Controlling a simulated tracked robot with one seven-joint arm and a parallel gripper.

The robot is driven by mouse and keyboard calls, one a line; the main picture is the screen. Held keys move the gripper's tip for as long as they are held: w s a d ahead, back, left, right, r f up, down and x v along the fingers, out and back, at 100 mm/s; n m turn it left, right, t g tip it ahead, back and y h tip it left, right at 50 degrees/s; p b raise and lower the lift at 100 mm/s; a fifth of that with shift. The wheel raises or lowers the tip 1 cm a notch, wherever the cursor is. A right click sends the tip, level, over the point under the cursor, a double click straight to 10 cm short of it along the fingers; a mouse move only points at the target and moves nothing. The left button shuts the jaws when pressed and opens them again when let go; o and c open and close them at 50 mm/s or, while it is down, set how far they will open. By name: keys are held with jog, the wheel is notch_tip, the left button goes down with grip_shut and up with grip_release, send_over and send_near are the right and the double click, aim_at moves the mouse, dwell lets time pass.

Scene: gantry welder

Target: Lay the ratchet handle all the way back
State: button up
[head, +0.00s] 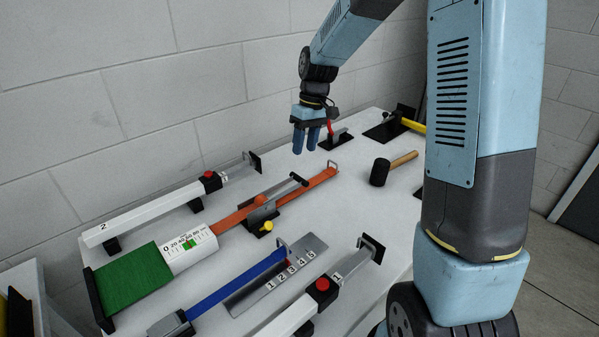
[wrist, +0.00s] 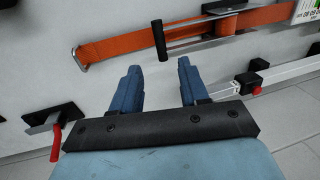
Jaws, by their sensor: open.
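The ratchet (head: 262,214) sits on an orange strap (head: 322,179) in the head view. Its metal handle slants up along the strap and ends in a black crossbar grip (head: 298,179). In the wrist view the black grip (wrist: 159,40) lies just beyond my fingertips, with part of the metal handle to its right. My gripper (head: 305,146) is above the table, behind the grip in the head view. Its two blue fingers (wrist: 158,68) are apart, with nothing between them. The grip is roughly in line with the gap, apart from the fingers.
A red-handled clamp (head: 333,138) stands close beside my gripper. A white bar marked 2 (head: 150,212) runs behind the strap. A mallet (head: 381,171) lies to the right. A blue strap (head: 238,284) and a numbered metal plate (head: 285,270) are in front.

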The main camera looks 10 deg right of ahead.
jog(key=f, duration=0.3)
jog(key=a+f, duration=0.1)
jog(key=f, duration=0.2)
jog(key=s+f, duration=0.1)
jog(key=f, duration=0.2)
jog(key=shift+a, duration=0.2)
jog(key=shift+c, duration=0.2)
grip_shut()
